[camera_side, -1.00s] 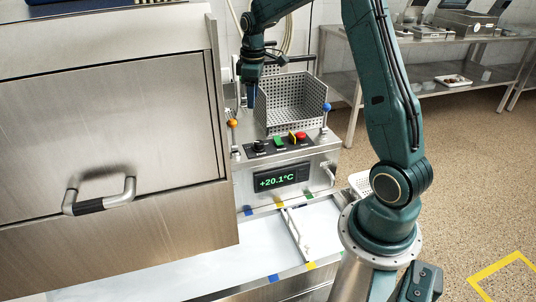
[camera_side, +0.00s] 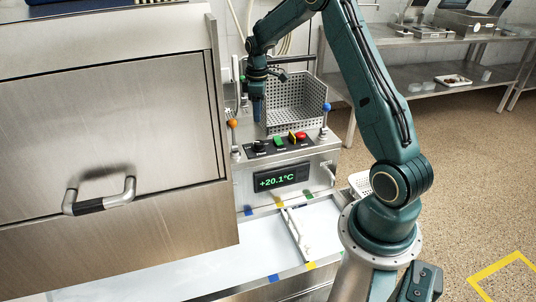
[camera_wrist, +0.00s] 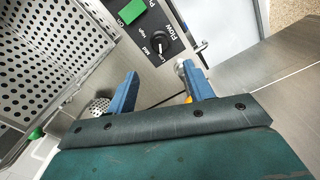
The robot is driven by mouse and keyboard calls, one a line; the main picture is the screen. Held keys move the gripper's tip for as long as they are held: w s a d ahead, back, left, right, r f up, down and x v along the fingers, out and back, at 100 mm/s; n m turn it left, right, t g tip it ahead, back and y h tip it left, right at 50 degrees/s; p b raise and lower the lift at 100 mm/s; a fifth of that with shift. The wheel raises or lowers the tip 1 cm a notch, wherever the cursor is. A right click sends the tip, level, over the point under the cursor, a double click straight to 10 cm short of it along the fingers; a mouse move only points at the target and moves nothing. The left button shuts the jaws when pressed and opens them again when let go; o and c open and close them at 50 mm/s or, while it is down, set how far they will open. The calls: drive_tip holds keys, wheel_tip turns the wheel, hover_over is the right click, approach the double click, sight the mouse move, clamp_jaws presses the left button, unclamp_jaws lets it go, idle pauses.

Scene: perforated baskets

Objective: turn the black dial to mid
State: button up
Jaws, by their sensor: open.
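The black dial (camera_wrist: 158,41) sits on a dark panel labelled Flow, with Low, Mid and High printed around it. A pale mark shows on its lower part, seemingly towards Low, but it is too small to be sure. The dial also shows in the side view (camera_side: 258,148), at the left of the control box top. My gripper (camera_wrist: 160,76) is open and empty, its two blue fingers apart, with the dial beyond the gap between them. In the side view my gripper (camera_side: 258,118) hangs above the dial, pointing down, with a gap between.
A perforated basket (camera_side: 298,97) stands behind the controls. A green switch (camera_side: 279,141) and a red button (camera_side: 301,136) are right of the dial. An orange-knobbed lever (camera_side: 233,124) stands close left and a blue-knobbed one (camera_side: 326,107) at right.

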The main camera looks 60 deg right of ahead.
sight(259, 142)
wheel_tip(259, 142, down, 12)
drive_tip(key=shift+r, duration=0.1)
idle(0.5)
drive_tip(key=c, duration=1)
